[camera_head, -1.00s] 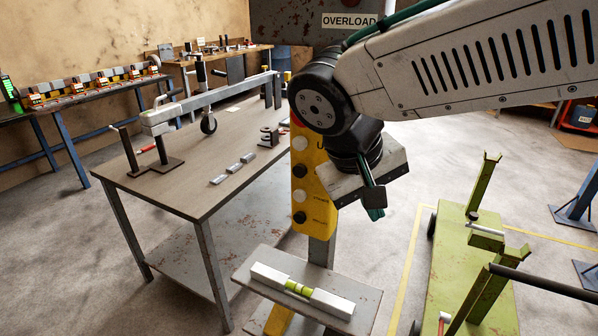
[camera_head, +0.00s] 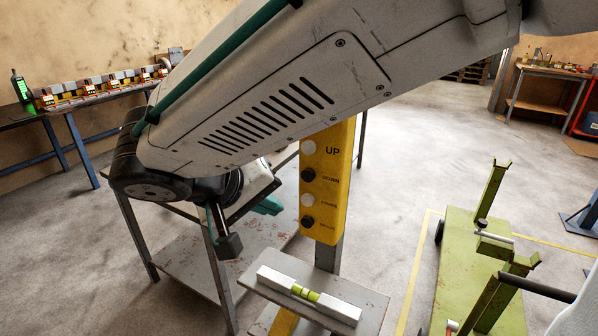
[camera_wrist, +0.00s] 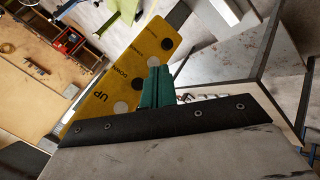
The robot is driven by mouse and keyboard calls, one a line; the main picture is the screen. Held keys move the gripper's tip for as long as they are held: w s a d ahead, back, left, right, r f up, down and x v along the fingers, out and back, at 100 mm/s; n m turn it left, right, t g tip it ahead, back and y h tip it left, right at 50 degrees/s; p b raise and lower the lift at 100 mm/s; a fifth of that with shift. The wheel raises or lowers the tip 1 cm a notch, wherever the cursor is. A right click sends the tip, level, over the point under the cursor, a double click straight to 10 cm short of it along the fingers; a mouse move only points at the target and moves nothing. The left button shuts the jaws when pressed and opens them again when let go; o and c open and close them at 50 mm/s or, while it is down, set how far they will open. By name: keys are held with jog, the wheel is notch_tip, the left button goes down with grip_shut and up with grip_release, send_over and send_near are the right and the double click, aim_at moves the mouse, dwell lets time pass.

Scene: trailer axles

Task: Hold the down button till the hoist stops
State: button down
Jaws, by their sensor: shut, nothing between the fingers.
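The yellow button panel (camera_head: 327,190) stands upright on a post in the middle of the head view. Its black DOWN button (camera_head: 308,175) is below the white UP button (camera_head: 308,147), with one more white and one more black button lower down. In the wrist view the panel (camera_wrist: 88,112) is tilted, and the DOWN button (camera_wrist: 137,84) shows beside the fingers. My gripper (camera_head: 270,205) is left of the panel, its green fingers shut and empty, apparently apart from the buttons. The fingers also show in the wrist view (camera_wrist: 157,80). The hoist cannot be made out.
A shelf with a spirit level (camera_head: 308,295) juts out below the panel. A workbench (camera_head: 205,270) is on the left, mostly behind my arm. A green wheeled cart (camera_head: 465,270) stands at the right. The floor between panel and cart is clear.

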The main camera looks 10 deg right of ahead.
aim_at(308, 175)
jog(key=w+d, duration=0.5)
jog(key=w, duration=0.1)
jog(key=shift+w, duration=0.25)
jog(key=shift+d, duration=0.1)
dwell(1.9)
jog(key=shift+w+d, duration=0.2)
jog(key=shift+w, duration=0.15)
